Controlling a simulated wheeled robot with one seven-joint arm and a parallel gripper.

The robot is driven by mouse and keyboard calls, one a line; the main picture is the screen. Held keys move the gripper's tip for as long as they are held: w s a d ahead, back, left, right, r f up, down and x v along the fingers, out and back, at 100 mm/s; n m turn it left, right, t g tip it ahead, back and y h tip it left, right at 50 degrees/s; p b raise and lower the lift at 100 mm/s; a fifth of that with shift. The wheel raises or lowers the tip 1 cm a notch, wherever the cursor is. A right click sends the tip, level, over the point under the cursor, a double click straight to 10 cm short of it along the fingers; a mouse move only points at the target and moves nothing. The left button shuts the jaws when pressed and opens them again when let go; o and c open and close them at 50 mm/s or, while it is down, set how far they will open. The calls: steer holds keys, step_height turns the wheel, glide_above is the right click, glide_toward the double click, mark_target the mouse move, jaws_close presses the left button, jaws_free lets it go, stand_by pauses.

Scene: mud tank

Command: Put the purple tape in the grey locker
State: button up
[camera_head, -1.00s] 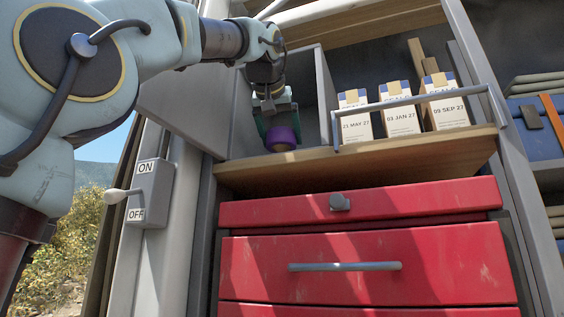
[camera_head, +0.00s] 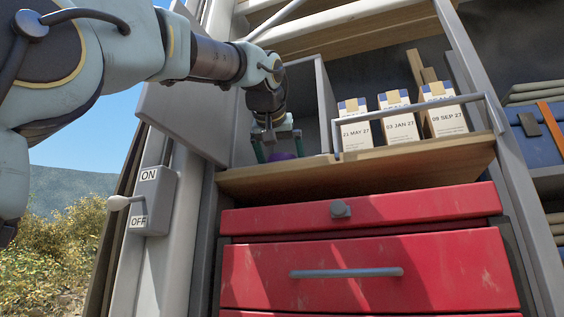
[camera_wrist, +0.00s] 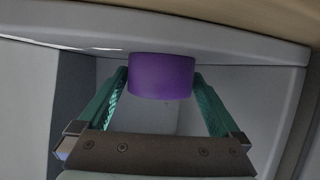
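The purple tape (camera_wrist: 161,76) is a roll between the fingertips of my gripper (camera_wrist: 162,82) in the wrist view. In the head view, the tape (camera_head: 281,156) shows low between the fingers, partly hidden by the shelf's front edge. My gripper (camera_head: 279,148) points down inside the grey locker (camera_head: 325,100), with its fingers spread to either side of the tape and narrow gaps showing. Whether the tape rests on the locker floor is hard to tell. The locker door (camera_head: 183,122) stands open to the left.
Several dated white cartons (camera_head: 398,118) stand behind a grey rail (camera_head: 410,108) to the right of the locker. A wooden shelf edge (camera_head: 350,173) runs below. Red drawers (camera_head: 365,262) are shut underneath. An ON/OFF lever switch (camera_head: 151,200) is on the left post.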

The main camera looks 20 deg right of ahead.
steer(key=shift+r, duration=0.15)
steer(key=b+v, duration=0.2)
steer(key=v, duration=1)
stand_by(0.4)
